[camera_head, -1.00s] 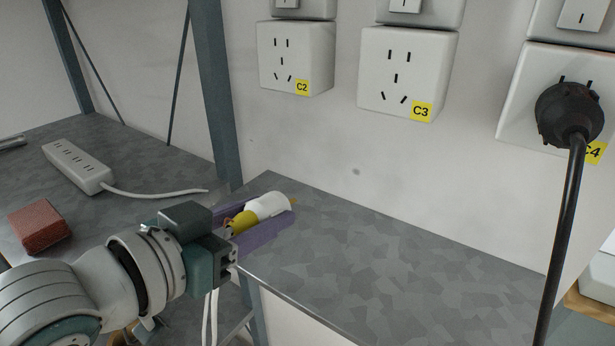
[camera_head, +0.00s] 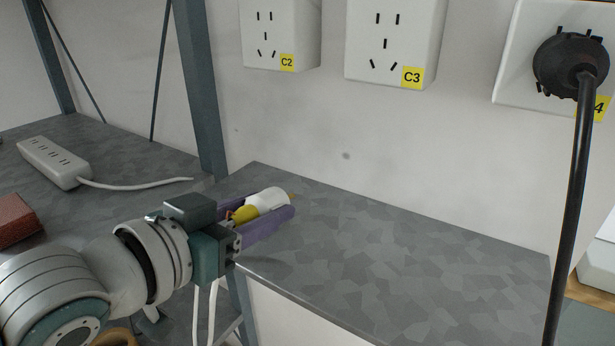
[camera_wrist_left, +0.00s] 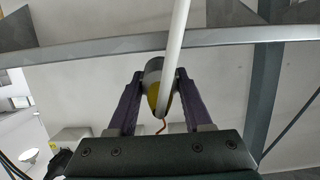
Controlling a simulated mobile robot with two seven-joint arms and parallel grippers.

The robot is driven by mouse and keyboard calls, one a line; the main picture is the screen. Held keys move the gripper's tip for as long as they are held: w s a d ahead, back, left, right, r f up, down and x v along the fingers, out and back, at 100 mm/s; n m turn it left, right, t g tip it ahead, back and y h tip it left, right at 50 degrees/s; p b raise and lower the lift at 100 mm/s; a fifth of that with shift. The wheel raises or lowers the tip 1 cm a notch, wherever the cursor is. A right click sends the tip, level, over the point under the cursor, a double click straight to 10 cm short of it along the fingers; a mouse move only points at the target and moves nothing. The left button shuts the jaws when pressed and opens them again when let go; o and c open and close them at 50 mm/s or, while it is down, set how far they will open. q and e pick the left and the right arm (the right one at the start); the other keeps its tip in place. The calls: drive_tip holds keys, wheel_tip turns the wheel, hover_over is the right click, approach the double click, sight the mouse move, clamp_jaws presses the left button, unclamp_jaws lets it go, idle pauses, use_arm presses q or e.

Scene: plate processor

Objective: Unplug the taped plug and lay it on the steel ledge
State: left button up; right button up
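My left gripper (camera_head: 268,218) is shut on a white plug (camera_head: 268,201) with yellow tape (camera_head: 245,214). It holds the plug close over the left end of the steel ledge (camera_head: 400,250); I cannot tell whether the plug touches the ledge. In the left wrist view the plug (camera_wrist_left: 154,75) sits between the purple fingers, and its white cord (camera_wrist_left: 177,40) runs across the picture. The sockets marked C2 (camera_head: 278,30) and C3 (camera_head: 390,35) are empty. A black plug (camera_head: 570,65) sits in the socket at the right. My right gripper is not in view.
A white power strip (camera_head: 55,162) and a red block (camera_head: 15,220) lie on the grey surface at the left. A blue-grey post (camera_head: 200,90) stands behind my left gripper. The black cord (camera_head: 575,200) hangs before the ledge's right end. The ledge's middle is clear.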

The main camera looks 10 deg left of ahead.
use_arm(q)
drive_tip(key=o, duration=0.5)
drive_tip(key=shift+s, duration=0.1)
drive_tip(key=p+v, duration=0.1)
drive_tip(key=v, duration=0.8)
drive_tip(key=shift+s+a, duration=0.2)
drive_tip(key=shift+s, duration=0.15)
drive_tip(key=shift+r, duration=0.1)
